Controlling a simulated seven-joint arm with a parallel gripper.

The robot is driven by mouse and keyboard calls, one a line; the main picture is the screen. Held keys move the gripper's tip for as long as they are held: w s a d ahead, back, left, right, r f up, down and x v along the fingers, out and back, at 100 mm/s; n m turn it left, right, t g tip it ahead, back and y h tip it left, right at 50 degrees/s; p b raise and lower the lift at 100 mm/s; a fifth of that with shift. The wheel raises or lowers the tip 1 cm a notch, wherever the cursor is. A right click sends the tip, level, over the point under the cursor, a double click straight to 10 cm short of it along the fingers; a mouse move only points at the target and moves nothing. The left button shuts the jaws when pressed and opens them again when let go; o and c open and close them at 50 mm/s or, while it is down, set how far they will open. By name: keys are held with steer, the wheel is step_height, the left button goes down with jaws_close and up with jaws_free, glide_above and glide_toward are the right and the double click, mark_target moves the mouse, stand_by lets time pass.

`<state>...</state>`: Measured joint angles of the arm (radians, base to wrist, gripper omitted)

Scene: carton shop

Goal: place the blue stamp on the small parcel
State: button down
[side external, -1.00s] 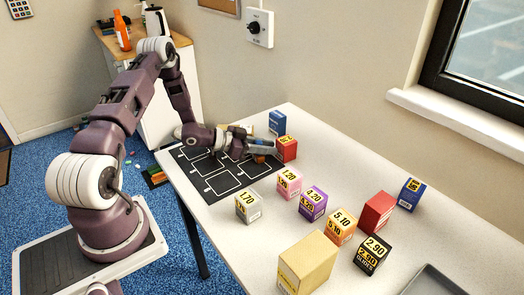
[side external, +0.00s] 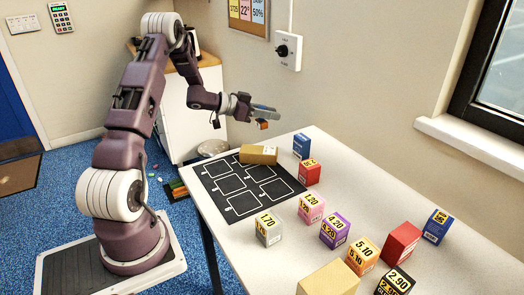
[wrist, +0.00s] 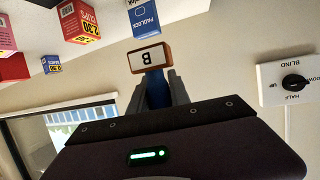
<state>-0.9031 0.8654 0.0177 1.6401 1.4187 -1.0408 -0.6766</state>
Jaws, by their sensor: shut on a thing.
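My gripper (side external: 268,111) is shut on the blue stamp (side external: 263,124) and holds it in the air beyond the back of the black mat. In the wrist view the stamp's blue handle (wrist: 157,92) is between my fingers, and its orange-brown base (wrist: 150,58) has a white face with a "B". A tan parcel (side external: 258,154) lies at the back edge of the mat, below the gripper and apart from the stamp. A bigger-looking tan carton (side external: 328,280) is at the front, partly cut off; which parcel is the small one is not certain.
The black mat (side external: 233,203) has white outlined rectangles on the white table (side external: 215,222). A blue box (side external: 301,146) and red box (side external: 309,172) stand right of the parcel. Several priced boxes fill the table's front and right. A wall switch (side external: 288,50) is behind.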

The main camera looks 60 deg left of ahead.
steer(key=f, duration=0.3)
steer(key=a+f, duration=0.1)
steer(key=f, duration=0.5)
steer(key=shift+s+a+f, duration=0.1)
steer(key=shift+a+f, duration=0.1)
steer(key=shift+a, duration=0.15)
steer(key=shift+f, duration=0.1)
steer(key=c, duration=1.2)
jaws_free()
